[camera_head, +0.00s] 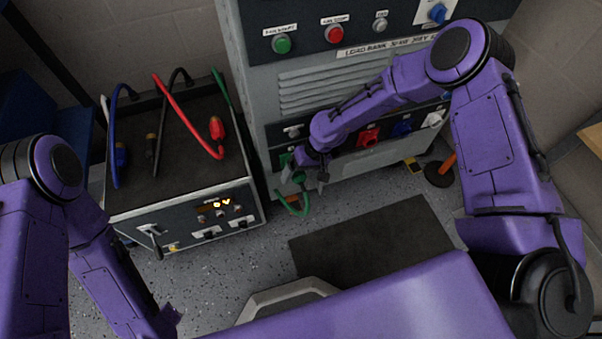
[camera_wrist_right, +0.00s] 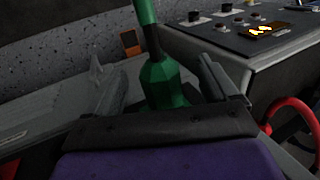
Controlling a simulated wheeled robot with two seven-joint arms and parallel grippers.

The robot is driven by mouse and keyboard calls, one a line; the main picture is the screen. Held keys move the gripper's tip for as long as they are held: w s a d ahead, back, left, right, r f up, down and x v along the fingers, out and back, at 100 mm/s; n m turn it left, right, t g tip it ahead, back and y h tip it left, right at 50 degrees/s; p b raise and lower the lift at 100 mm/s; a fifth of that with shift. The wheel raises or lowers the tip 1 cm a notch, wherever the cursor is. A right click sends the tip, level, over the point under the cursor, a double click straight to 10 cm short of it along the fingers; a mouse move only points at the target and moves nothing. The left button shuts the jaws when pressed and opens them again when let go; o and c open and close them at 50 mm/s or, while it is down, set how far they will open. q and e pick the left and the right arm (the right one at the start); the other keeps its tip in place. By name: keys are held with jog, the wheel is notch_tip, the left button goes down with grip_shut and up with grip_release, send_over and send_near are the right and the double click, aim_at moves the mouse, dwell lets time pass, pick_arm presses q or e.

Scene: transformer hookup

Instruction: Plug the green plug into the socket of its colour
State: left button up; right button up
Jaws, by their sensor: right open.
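The green plug (camera_wrist_right: 165,85) stands between the two separated fingers of my right gripper (camera_wrist_right: 160,82) in the right wrist view. Its lower end is hidden behind the gripper's palm. In the head view my right gripper (camera_head: 308,182) is low at the front of the grey cabinet, by the green socket (camera_head: 285,160) at the left of the socket row. The green cable (camera_head: 292,209) loops below the gripper. The fingers are open around the plug. The gripper partly covers plug and socket, so I cannot tell how far the plug is seated. My left gripper is not in view.
The row also has red (camera_head: 368,137), blue (camera_head: 402,128) and white (camera_head: 434,119) sockets. A dark mat (camera_head: 370,240) lies on the floor.

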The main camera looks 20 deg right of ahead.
jog(key=p+v, duration=0.6)
jog(key=v, duration=0.1)
jog(key=shift+p, duration=0.3)
dwell(0.3)
jog(key=p+v, duration=0.2)
jog(key=v, duration=0.8)
jog(key=shift+d+r, duration=0.2)
jog(key=shift+r, duration=0.05)
jog(key=shift+s, duration=0.1)
